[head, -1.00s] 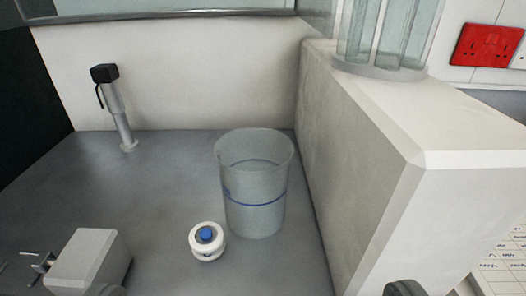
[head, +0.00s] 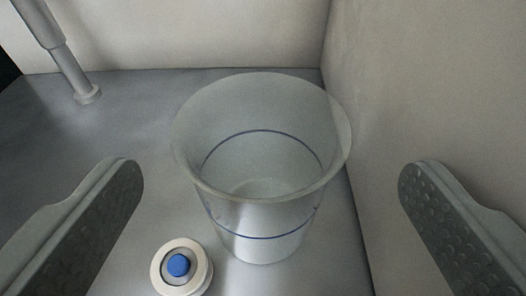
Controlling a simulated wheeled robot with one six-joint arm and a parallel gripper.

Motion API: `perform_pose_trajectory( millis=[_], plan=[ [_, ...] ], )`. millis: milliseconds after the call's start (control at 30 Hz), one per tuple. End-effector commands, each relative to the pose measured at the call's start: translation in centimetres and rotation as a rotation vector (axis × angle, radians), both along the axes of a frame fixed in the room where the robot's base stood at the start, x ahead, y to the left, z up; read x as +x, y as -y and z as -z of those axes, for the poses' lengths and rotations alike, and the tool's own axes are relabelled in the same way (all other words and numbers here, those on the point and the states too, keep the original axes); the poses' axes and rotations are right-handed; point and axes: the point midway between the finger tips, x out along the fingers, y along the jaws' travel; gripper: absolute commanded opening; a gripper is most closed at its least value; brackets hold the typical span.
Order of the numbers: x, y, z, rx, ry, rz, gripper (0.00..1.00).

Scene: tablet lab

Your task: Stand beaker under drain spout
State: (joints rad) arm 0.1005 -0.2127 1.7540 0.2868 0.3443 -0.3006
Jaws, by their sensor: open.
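The beaker (head: 262,215) is clear, with a flared rim and a blue line around it. It stands upright on the grey bench in the middle of the head view and looks empty. My gripper (head: 270,178) is open, with one dark textured finger to the left of the beaker and one to the right. Neither finger appears to touch it. No drain spout can be made out for certain in this view.
A round white piece with a blue centre (head: 181,266) sits on the bench just in front and left of the beaker. A grey metal post (head: 68,68) stands at the back left. A pale wall (head: 425,90) rises close on the right. The bench (head: 130,125) is clear to the left.

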Motion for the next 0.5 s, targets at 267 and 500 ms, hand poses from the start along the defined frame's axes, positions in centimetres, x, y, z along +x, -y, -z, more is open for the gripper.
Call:
perform_pose_trajectory(
  millis=[267, 500],
  plan=[
    [1.3, -0.2, 0.4, -0.001, -0.001, -0.001, 0.93],
    [4.3, -0.5, 1.3, 0.001, -0.001, -0.001, 0.93]
  ],
)
